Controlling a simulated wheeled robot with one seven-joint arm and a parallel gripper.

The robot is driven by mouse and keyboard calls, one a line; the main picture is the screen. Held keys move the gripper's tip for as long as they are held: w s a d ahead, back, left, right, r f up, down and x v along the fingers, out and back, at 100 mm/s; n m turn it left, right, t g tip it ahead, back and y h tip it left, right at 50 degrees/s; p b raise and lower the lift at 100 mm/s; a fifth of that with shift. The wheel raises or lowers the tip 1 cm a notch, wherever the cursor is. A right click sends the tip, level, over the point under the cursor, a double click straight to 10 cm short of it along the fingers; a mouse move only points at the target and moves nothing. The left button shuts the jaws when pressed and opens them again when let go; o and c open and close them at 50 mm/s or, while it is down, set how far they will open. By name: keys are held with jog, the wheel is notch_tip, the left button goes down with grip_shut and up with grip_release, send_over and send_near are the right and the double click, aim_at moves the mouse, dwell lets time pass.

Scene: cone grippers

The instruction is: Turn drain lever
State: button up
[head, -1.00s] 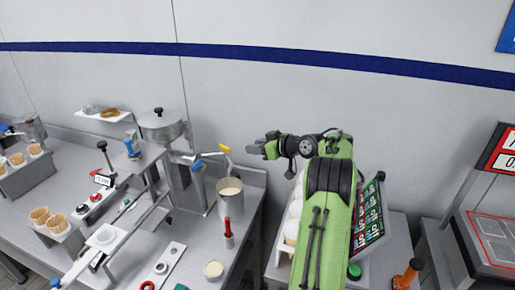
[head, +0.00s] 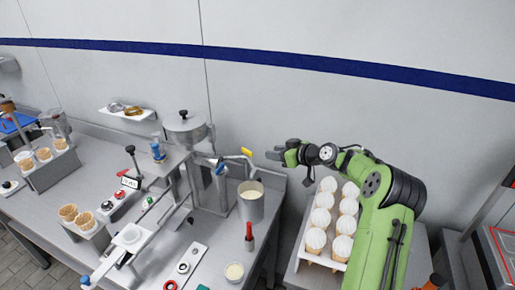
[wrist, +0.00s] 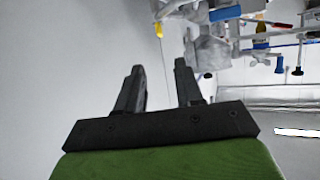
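The metal dispenser (head: 186,130) with a round lidded hopper stands against the back wall. A thin metal lever with a yellow handle (head: 246,153) sticks out at its right; I cannot tell for sure that it is the drain lever. A blue handle (head: 220,168) sits just left of it. A steel pitcher (head: 251,203) with pale content stands below the yellow handle. My gripper (head: 286,152) is right of the yellow handle, apart from it. In the wrist view my gripper (wrist: 158,68) is open and empty, with the yellow handle (wrist: 158,30) beyond the fingers.
A white crate of wrapped cones (head: 318,240) stands under my arm. A red-handled tool (head: 249,236) and a small cup (head: 234,271) are at the counter's front right. A wall shelf (head: 126,113) is at left. The wall behind my gripper is bare.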

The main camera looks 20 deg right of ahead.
aim_at(247, 150)
jog(key=p+x, duration=0.2)
jog(key=x, duration=1.1)
jog(key=shift+w+a+f, duration=0.1)
jog(key=shift+w+a, duration=0.05)
jog(key=shift+w, duration=0.15)
jog(key=shift+c, duration=0.4)
grip_shut()
